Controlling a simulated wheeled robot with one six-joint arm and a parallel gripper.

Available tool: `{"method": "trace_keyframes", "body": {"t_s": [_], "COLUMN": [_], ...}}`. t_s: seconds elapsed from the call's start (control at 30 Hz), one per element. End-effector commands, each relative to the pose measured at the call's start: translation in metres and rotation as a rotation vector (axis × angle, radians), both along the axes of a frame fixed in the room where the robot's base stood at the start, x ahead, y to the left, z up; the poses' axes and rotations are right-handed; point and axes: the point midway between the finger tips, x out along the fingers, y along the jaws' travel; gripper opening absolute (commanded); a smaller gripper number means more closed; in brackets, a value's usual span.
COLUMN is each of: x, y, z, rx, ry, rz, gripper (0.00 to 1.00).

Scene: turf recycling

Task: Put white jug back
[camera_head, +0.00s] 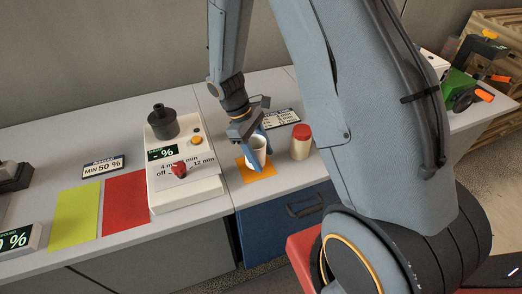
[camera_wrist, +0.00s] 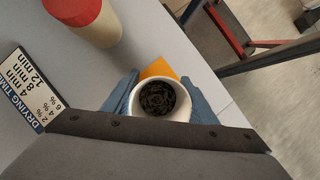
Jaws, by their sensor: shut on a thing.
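A white jug (camera_head: 256,146) with dark granular contents stands at an orange square mat (camera_head: 258,174) on the grey counter. In the wrist view the white jug (camera_wrist: 151,86) shows from above, its round rim open and dark bits inside. My gripper (camera_head: 255,150) is shut on the jug, with one blue finger on each side of it. The orange mat (camera_wrist: 158,69) shows partly beyond the jug in the wrist view. Whether the jug's base touches the mat cannot be told.
A red-lidded jar (camera_head: 301,143) stands just right of the jug. A drying-time sign (camera_head: 282,117) lies behind. A white machine (camera_head: 185,170) with a red knob stands to the left, beyond it red (camera_head: 126,201) and yellow-green (camera_head: 76,214) mats. The counter's front edge is close.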

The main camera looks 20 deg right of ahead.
Motion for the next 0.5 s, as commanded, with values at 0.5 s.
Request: {"method": "trace_keyframes", "body": {"t_s": [0.5], "x": [0.0001], "y": [0.0001], "z": [-0.0137], "rx": [0.0], "ry": [0.0], "rz": [-0.001], "gripper": [0.26]}}
